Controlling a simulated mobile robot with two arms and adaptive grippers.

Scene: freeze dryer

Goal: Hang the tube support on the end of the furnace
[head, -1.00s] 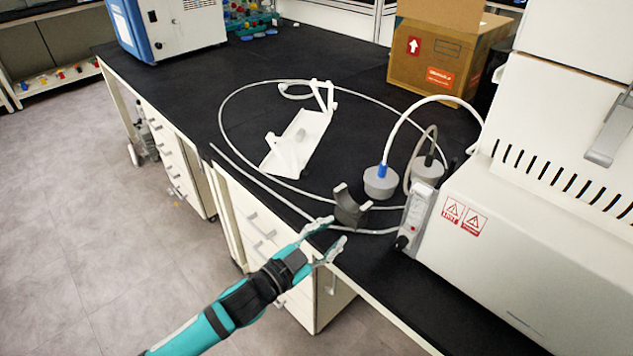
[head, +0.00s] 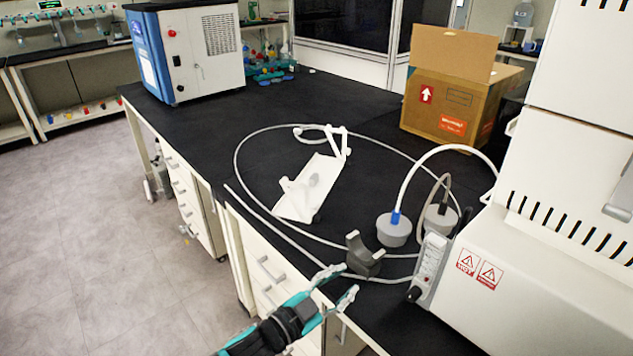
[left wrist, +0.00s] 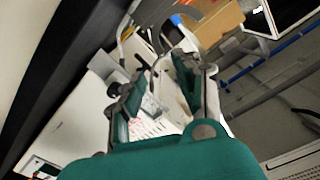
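The tube support, a dark grey U-shaped block (head: 364,257), stands on the black bench near its front edge, open side up. The furnace (head: 520,255) is the large white machine at the right, with vent slots and red warning labels. My left gripper (head: 343,283) is open and empty at the bench's front edge, just short of the support and apart from it. Its two spread fingers also show in the left wrist view (left wrist: 170,85), where I cannot surely make out the support. My right gripper is not in view.
Grey plugs (head: 394,230) with hoses stand behind the support. A grey power strip (head: 429,268) leans by the furnace. A thin white tube loops around a white tray-like holder (head: 310,188). A cardboard box (head: 447,108) and a blue-white machine (head: 190,55) stand farther back.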

